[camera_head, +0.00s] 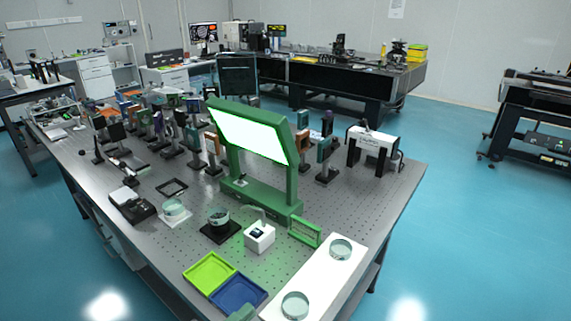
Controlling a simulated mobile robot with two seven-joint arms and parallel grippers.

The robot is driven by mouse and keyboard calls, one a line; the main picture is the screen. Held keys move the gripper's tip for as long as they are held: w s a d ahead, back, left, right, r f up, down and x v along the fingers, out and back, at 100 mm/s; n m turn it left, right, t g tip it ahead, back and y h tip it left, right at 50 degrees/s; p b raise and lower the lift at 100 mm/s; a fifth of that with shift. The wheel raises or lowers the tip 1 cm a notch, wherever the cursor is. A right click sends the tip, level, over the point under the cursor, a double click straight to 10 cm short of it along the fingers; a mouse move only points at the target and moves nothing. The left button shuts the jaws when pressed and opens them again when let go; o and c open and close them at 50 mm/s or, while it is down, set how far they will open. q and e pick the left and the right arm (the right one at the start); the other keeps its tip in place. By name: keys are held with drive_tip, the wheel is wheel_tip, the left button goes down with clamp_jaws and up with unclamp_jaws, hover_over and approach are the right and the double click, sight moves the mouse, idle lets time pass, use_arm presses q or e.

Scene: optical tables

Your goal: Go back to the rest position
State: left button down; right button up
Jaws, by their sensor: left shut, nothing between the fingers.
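I cannot make out either of my grippers or arms in the head view. The optical table (345,201) spreads out below me, with its perforated grey top in plain view. A green stand (262,193) with a bright white panel (250,135) rises from its middle. A small green block (242,313) is cut off by the bottom edge, and I cannot tell what it is.
Near me are a lime tray (209,272), a blue tray (238,292), a white board (318,274) with two glass dishes, and a white box (260,239). Several optic mounts crowd the back left. Blue floor (470,230) is free on the right.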

use_arm(q)
drive_tip(key=s+a+f+n+y+p, duration=0.1)
drive_tip(key=s+a+f+n+y, duration=0.35)
drive_tip(key=f+n, duration=0.3)
drive_tip(key=s+a+f+n+y, duration=0.35)
drive_tip(key=f+n+y, duration=0.3)
drive_tip(key=n, duration=0.25)
drive_tip(key=s+a+f+n+g+y, duration=0.1)
drive_tip(key=s+a+f+n+g, duration=0.1)
drive_tip(key=s+f, duration=0.3)
drive_tip(key=s+a+f+n+g+y, duration=0.1)
drive_tip(key=s+a+f+n+g, duration=0.1)
drive_tip(key=s+f+n, duration=0.3)
drive_tip(key=s+f+g, duration=0.1)
drive_tip(key=s, duration=0.3)
drive_tip(key=shift+a+f+p, duration=0.15)
drive_tip(key=shift+p, duration=0.15)
use_arm(e)
drive_tip(key=w+r, duration=0.2)
drive_tip(key=shift+w+d+r+t, duration=0.1)
drive_tip(key=shift+w+r+t, duration=0.1)
drive_tip(key=shift+r+t, duration=0.2)
